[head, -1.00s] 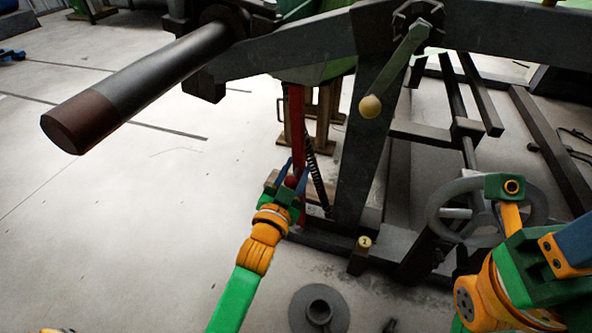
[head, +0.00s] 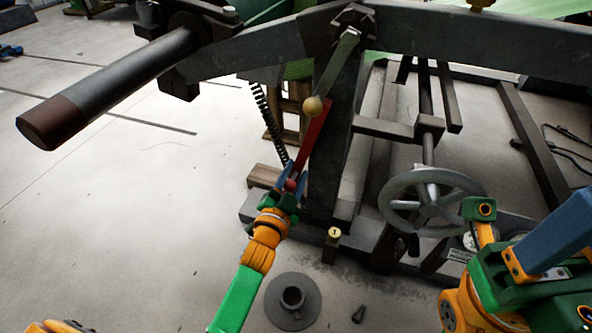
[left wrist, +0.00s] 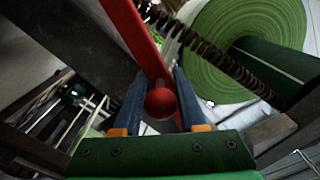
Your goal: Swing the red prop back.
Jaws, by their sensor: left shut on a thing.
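The red prop (head: 316,132) is a flat red bar with a red ball knob at its lower end. In the head view it leans, its upper end to the right near the machine's dark upright. My left gripper (head: 289,178) is shut on the knob at the lower end. In the left wrist view the red prop (left wrist: 136,38) runs up and left from the red knob (left wrist: 161,104), which sits between the two blue fingers.
A coil spring (head: 267,120) hangs left of the prop. A lever with a cream ball (head: 313,106) is close to the prop's upper end. A grey handwheel (head: 432,200) stands to the right. A round grey base (head: 292,300) lies on the floor; the floor at left is clear.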

